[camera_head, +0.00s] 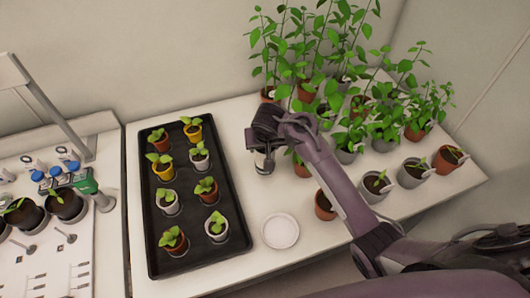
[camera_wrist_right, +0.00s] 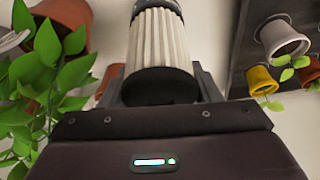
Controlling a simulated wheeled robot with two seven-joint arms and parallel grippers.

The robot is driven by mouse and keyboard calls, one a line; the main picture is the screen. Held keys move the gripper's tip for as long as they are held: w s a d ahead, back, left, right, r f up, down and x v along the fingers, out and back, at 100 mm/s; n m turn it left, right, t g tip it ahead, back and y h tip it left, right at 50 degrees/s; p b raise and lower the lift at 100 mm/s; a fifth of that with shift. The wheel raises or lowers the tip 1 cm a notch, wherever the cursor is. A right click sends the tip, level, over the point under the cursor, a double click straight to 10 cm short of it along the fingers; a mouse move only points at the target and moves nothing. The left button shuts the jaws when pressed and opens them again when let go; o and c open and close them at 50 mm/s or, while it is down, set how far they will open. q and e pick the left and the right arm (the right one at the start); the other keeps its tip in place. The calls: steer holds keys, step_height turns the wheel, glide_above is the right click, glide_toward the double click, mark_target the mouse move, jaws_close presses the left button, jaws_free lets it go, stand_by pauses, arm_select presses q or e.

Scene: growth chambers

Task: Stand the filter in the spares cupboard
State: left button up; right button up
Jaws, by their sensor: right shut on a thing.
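The filter is a pale pleated cylinder with dark end caps. It fills the top middle of the right wrist view (camera_wrist_right: 160,40), and its lower part shows in the head view (camera_head: 264,164). My right gripper (camera_head: 264,147) is shut on it, with one finger on each side in the wrist view. The filter hangs over the white table between the black tray and the tall plants. Whether its lower end touches the table is unclear. My left gripper is out of view. The spares cupboard is not seen in either view.
A black tray (camera_head: 187,200) of small potted seedlings lies left of the filter. A white saucer (camera_head: 280,231) lies on the table (camera_head: 262,198) below it. Tall potted plants (camera_head: 350,95) crowd the back right, under and beside my arm. A bench with dark pots (camera_head: 65,205) stands left.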

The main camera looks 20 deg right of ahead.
step_height(320, 180, down, 4)
steer(key=shift+r, duration=0.1)
steer(key=shift+f, duration=0.2)
steer(key=o, duration=1.1)
